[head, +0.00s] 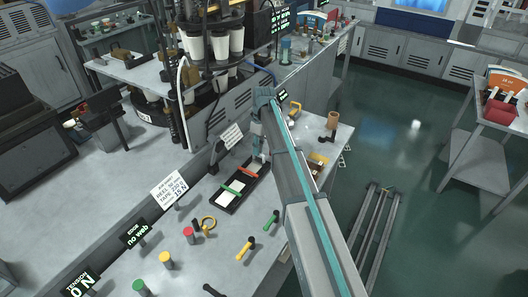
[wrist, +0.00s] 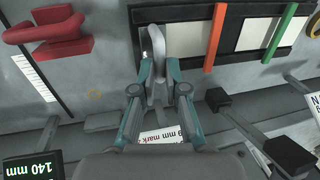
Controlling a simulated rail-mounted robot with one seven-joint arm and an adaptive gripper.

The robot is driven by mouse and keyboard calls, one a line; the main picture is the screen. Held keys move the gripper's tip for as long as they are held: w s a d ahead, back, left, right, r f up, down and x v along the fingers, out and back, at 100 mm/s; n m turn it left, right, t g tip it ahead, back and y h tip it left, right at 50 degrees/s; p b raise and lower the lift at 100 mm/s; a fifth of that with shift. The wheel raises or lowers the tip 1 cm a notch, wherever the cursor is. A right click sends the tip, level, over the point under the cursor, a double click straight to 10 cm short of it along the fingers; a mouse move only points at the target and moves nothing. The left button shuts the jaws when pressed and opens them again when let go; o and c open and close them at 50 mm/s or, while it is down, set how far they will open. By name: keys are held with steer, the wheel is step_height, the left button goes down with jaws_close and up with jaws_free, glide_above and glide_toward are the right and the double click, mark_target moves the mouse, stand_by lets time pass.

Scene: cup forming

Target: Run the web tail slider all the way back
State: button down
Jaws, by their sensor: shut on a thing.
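My gripper (wrist: 158,75) is shut on a pale grey curved handle (wrist: 158,42), which looks like the web tail slider. The handle stands at the left end of a black tray (wrist: 206,8) in the wrist view, and its base is partly hidden by the fingers. In the head view my gripper (head: 261,157) is at the far end of this tray (head: 215,207), and my arm covers part of the area. A green bar (head: 231,187) and an orange bar (head: 249,172) cross the tray over white strips.
A red block (wrist: 48,40) sits left of my gripper by a white scale (wrist: 38,82). A display (wrist: 32,168) reads 140 mm. Black knobs (wrist: 290,152) stand at right. Several coloured knobs, including a red one (head: 189,233), and a yellow ring (head: 208,223) are on the near bench.

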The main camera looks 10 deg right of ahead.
steer(key=shift+w+d, duration=0.15)
steer(key=c, duration=1.2)
jaws_free()
steer(key=shift+w, duration=0.1)
steer(key=v, duration=1.2)
